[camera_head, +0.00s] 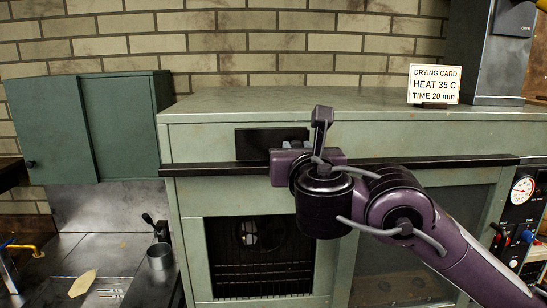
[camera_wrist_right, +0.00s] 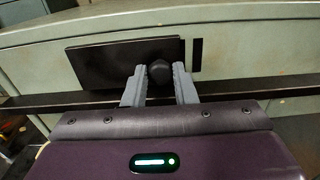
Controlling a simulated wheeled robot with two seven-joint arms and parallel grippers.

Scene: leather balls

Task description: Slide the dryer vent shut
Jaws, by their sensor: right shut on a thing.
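The green dryer (camera_head: 330,108) stands against the brick wall. Its vent is a dark sliding plate (camera_head: 258,139) on the upper front, also seen in the right wrist view (camera_wrist_right: 112,62). A dark round knob (camera_wrist_right: 159,72) sits near the plate's right end. A narrow dark slot (camera_wrist_right: 197,54) shows just right of the plate. My right gripper (camera_head: 295,144) is at the vent, and in the right wrist view its grey fingers (camera_wrist_right: 160,82) are on both sides of the knob, shut on it. My wrist hides part of the dryer front. My left gripper is out of view.
A dark rail (camera_head: 220,168) runs across the dryer front below the vent. A drying card (camera_head: 435,84) reading 35 C and 20 min stands on top. A gauge panel (camera_head: 523,190) is at right.

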